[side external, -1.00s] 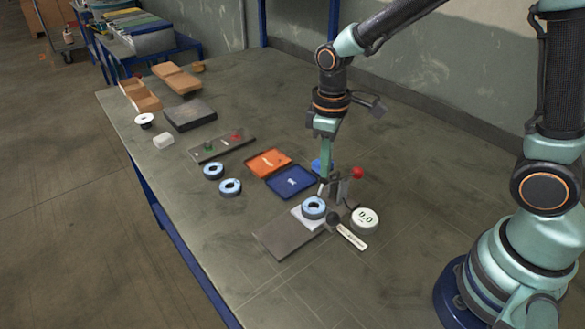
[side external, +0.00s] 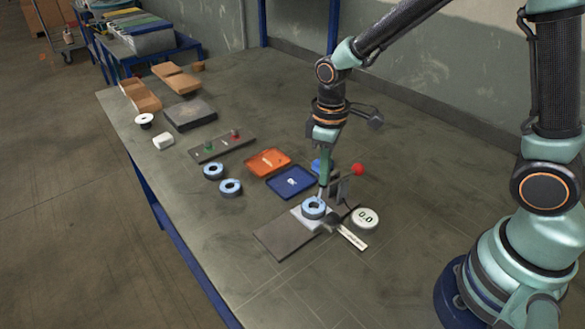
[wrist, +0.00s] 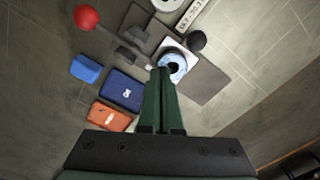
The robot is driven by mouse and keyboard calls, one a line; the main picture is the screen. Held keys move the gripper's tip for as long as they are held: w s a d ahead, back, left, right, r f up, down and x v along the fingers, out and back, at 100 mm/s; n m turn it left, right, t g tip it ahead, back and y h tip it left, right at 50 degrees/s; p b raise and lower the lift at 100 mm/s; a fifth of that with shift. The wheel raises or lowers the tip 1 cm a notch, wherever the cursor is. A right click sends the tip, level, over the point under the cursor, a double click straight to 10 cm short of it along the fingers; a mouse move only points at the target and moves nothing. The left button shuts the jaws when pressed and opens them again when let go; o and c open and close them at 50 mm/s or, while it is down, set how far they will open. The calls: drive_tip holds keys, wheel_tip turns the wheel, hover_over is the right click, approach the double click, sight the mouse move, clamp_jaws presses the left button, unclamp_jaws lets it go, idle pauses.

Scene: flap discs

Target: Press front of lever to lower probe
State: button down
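The lever has a red ball (side external: 358,169) on its raised rear end, and its arm runs forward to the probe over the disc. The red ball also shows in the wrist view (wrist: 87,17). A blue-grey ring-shaped flap disc (side external: 313,209) lies on a light plate of the gauge stand (side external: 285,238); it also shows in the wrist view (wrist: 176,66). My gripper (side external: 320,197) is shut and empty, pointing down at the lever's front end, just above the disc. In the wrist view its fingertips (wrist: 158,72) overlap that end; contact is unclear.
A round dial (side external: 365,218) reads 0.0, beside a dark knob (side external: 333,220) and a label strip. A blue tray (side external: 291,182) and orange tray (side external: 268,162) lie behind left. Two more discs (side external: 214,171) (side external: 230,188) lie left. The front right table is clear.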

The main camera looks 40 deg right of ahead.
drive_tip(key=shift+f, duration=0.25)
drive_tip(key=shift+r, duration=0.1)
wheel_tip(320, 180, up, 9)
idle(0.7)
idle(0.7)
drive_tip(key=s+d+r+m+t, duration=0.5)
drive_tip(key=s+r, duration=0.2)
drive_tip(key=shift+s+d+m, duration=0.15)
drive_tip(key=shift+d+m, duration=0.25)
idle(0.7)
